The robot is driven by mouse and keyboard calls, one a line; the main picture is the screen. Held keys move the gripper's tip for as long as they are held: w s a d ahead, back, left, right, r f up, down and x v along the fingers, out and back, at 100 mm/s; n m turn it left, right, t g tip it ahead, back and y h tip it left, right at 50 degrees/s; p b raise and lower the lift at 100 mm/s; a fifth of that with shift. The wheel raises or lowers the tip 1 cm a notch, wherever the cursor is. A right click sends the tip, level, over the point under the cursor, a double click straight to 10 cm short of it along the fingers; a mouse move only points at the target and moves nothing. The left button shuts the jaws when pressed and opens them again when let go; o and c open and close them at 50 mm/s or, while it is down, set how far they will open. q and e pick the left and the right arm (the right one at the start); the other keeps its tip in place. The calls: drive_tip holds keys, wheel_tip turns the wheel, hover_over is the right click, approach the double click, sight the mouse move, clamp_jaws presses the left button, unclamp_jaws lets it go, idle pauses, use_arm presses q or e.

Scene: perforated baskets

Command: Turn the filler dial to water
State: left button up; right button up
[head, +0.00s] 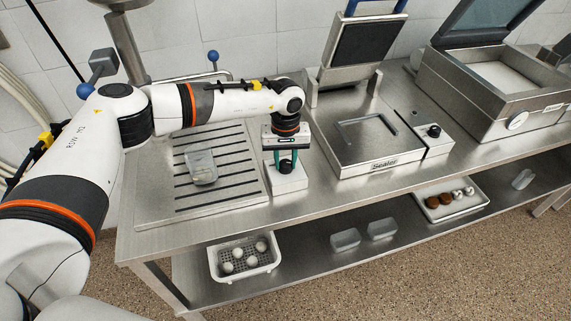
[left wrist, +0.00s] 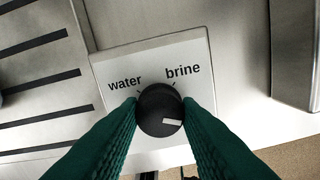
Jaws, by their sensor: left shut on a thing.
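The filler dial (left wrist: 157,103) is a round black knob on a pale box (head: 289,181) at the front of the counter, right of the slotted drain plate. In the left wrist view, "water" (left wrist: 125,83) is printed at its upper left and "brine" (left wrist: 183,71) at its upper right. The dial's white mark (left wrist: 173,122) lies at its lower right, at neither word. My left gripper (head: 285,166) reaches down over the box, its green fingers shut on the dial from both sides. My right gripper is not in view.
A clear tub (head: 201,167) stands on the slotted drain plate (head: 160,200). The sealer (head: 375,145) with its raised lid is to the right, beside a small box with another black knob (head: 434,131). A white basket (head: 244,268) with several pale balls is on the lower shelf.

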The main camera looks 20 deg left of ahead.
sight(285, 162)
use_arm(q)
drive_tip(key=n+b, duration=0.2)
drive_tip(key=n, duration=0.1)
drive_tip(key=shift+f+n+b, duration=0.1)
drive_tip(key=shift+n+b, duration=0.2)
drive_tip(key=shift+n, duration=0.1)
drive_tip(key=n+b, duration=0.2)
drive_tip(key=n, duration=0.1)
drive_tip(key=shift+n, duration=0.3)
drive_tip(key=n+b, duration=0.2)
drive_tip(key=n, duration=0.1)
drive_tip(key=shift+n, duration=0.3)
drive_tip(key=shift+r+n+b, duration=0.2)
drive_tip(key=shift+n+b, duration=0.35)
drive_tip(key=shift+n, duration=0.85)
drive_tip(key=o, duration=1)
drive_tip(key=shift+c, duration=0.2)
wheel_tip(285, 162, up, 12)
drive_tip(key=b, duration=0.2)
